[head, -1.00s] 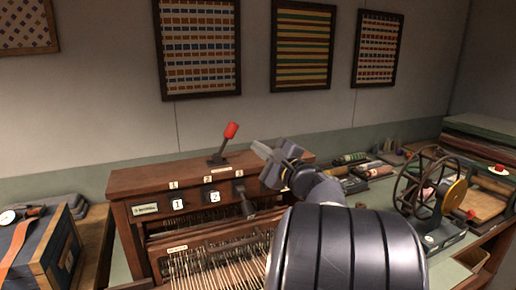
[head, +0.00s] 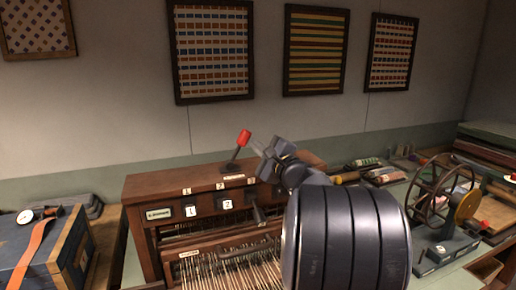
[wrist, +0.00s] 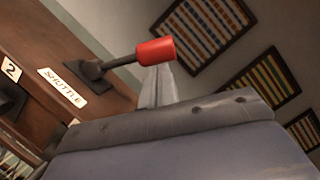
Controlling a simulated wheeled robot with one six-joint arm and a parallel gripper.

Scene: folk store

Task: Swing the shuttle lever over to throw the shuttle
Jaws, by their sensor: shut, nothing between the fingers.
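The shuttle lever (head: 237,152) has a red knob and a dark stem, and stands on top of the wooden loom cabinet (head: 150,190), leaning right. In the wrist view its red knob (wrist: 156,51) is just in front of my fingers, with a white "SHUTTLE" label (wrist: 62,87) beside its base. My gripper (head: 258,148) is shut and empty, just right of the knob. In the wrist view the shut fingers (wrist: 157,85) rise behind the knob and partly overlap it. I cannot tell whether they touch it. My arm hides the cabinet's right part.
Numbered switches (head: 227,204) line the cabinet's front above stretched threads (head: 225,268). A spoked wheel (head: 440,190) and rolls of cloth (head: 362,164) stand on the right. A blue box (head: 45,255) stands at left. Framed textiles (head: 213,50) hang on the wall behind.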

